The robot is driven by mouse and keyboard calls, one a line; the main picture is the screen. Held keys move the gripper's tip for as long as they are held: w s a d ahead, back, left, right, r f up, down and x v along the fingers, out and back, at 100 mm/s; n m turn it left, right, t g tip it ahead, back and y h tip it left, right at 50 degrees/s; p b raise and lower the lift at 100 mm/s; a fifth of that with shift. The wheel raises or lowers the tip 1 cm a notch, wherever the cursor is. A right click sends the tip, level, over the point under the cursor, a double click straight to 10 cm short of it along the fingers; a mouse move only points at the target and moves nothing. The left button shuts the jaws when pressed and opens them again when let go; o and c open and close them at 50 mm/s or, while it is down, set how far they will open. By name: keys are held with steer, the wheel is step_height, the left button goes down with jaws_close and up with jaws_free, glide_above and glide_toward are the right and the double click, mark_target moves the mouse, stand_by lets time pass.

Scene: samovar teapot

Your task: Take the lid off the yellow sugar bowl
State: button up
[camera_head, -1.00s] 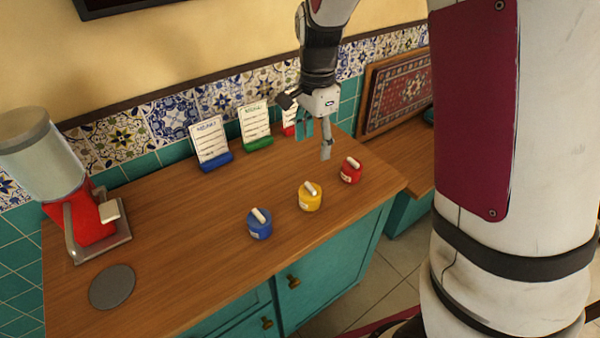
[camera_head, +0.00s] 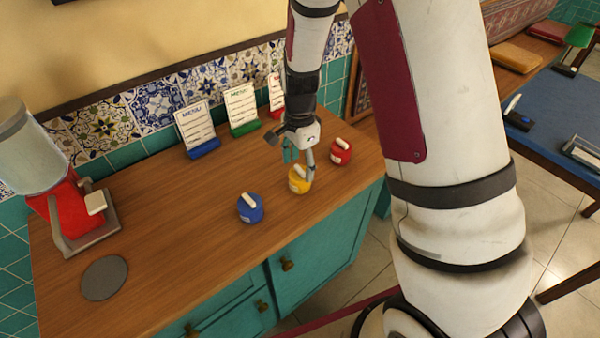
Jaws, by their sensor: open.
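The yellow sugar bowl (camera_head: 300,186) stands on the wooden counter between the blue bowl and the red bowl. Its lid has a pale bar-shaped handle (camera_head: 297,172), partly hidden by my gripper. My gripper (camera_head: 299,160) points down just above and behind the yellow bowl, with its fingers apart. One finger is close to the right side of the lid. I cannot tell whether it touches. The lid appears seated on the bowl.
The blue bowl (camera_head: 250,208) is to the left and the red bowl (camera_head: 341,152) is close by on the right. Menu cards, one on a green stand (camera_head: 244,128), line the wall. A red dispenser (camera_head: 75,212) and a grey disc (camera_head: 105,278) are at the left. The counter's middle is clear.

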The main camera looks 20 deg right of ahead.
steer(key=shift+f, duration=0.45)
steer(key=c, duration=1.1)
